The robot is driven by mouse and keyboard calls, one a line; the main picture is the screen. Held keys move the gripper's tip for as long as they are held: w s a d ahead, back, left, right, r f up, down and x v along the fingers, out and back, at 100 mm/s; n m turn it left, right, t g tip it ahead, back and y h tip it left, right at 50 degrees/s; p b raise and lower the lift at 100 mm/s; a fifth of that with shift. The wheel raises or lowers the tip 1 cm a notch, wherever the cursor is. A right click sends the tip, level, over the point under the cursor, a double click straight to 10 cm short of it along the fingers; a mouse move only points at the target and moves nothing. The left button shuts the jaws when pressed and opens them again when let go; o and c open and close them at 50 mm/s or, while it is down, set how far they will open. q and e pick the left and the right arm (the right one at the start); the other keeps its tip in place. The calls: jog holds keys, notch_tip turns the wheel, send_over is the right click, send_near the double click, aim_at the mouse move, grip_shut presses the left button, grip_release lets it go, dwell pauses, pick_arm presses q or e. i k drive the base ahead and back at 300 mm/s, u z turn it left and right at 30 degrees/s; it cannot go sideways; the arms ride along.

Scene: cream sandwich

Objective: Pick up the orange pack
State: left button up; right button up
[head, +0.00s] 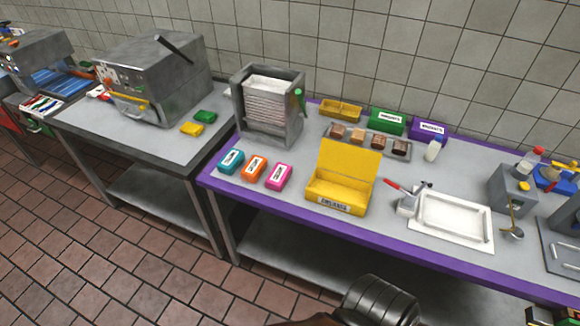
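The orange pack (254,167) is a small box with a white label. It lies on the purple-edged table (222,185) near its front left corner. A teal pack (231,160) lies to its left and a pink pack (278,176) to its right, with small gaps between them. Nothing covers the orange pack. Neither of my grippers can be made out in the head view. A dark ribbed part, seemingly of my own body, shows at the bottom edge, well below the packs.
An open yellow box (338,195) stands right of the packs. A grey rack (270,125) stands behind them. A white tray (452,220) and a red-handled tool (402,196) lie farther right. The table strip in front of the packs is clear.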

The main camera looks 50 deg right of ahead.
aim_at(255, 168)
jog(key=z, duration=1.4)
